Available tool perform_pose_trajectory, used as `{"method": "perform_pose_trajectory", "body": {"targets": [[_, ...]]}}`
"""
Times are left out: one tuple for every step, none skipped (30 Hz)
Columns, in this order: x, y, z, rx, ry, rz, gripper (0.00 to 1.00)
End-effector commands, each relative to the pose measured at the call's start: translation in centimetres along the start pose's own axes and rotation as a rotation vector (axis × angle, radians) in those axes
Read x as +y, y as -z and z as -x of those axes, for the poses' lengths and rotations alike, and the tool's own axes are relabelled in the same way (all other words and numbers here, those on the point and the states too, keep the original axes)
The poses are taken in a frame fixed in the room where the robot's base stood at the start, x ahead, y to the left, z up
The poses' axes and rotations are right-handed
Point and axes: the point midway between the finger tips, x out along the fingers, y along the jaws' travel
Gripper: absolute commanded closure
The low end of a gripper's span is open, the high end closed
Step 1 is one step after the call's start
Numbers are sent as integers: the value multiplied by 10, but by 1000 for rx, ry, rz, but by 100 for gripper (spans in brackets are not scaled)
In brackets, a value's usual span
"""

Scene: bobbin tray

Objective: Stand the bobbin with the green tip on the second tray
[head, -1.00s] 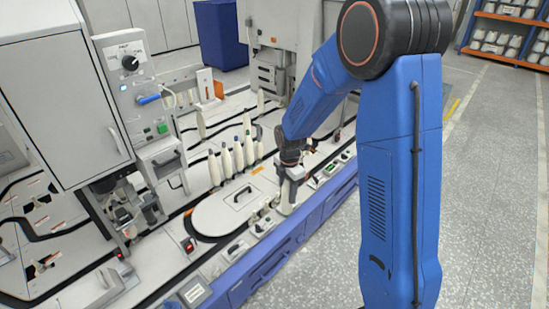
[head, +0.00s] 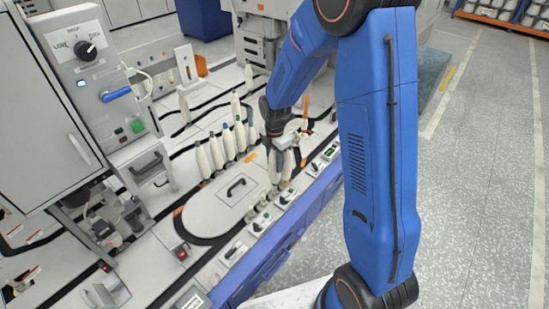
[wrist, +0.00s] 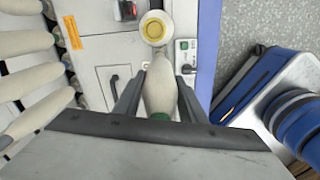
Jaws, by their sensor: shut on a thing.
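My gripper (wrist: 158,100) is shut on a cream bobbin (wrist: 158,85), whose green tip (wrist: 160,117) shows close to the palm in the wrist view. In the head view my gripper (head: 284,143) points down over the front of the machine deck, with the pale bobbin (head: 287,166) below it. A pale round piece with a yellowish middle (wrist: 153,28) lies just beyond the bobbin's far end in the wrist view. I cannot tell whether they touch. Small pale pegs (head: 263,206) stand along the front edge; which is the second tray is unclear.
A row of several cream bobbins (head: 229,146) stands left of my gripper. A flat cover with a black handle (head: 236,187) lies in front of them. Small switch boxes (head: 259,225) line the deck edge. A control box (head: 90,55) stands at left; open floor (head: 480,190) is at right.

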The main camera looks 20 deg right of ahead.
Motion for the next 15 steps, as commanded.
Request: {"method": "perform_pose_trajectory", "body": {"targets": [[-1, 0, -5, 1, 2, 0, 88], [-1, 0, -8, 1, 3, 0, 88], [-1, 0, -12, 1, 2, 0, 88], [-1, 0, -15, 0, 2, 0, 88], [-1, 0, -17, 1, 2, 0, 88], [-1, 0, -21, 1, 3, 0, 88], [-1, 0, -23, 1, 3, 0, 88], [-1, 0, -25, 1, 3, 0, 88], [-1, 0, -27, 0, 2, 0, 88], [0, 0, -29, 0, 1, 0, 88], [0, 0, -30, 0, 1, 0, 88], [0, 0, -32, 0, 1, 0, 88], [0, 0, -33, 0, 1, 0, 88], [0, 0, -34, 0, 1, 0, 88], [0, 0, -35, 0, 1, 0, 88]]}}
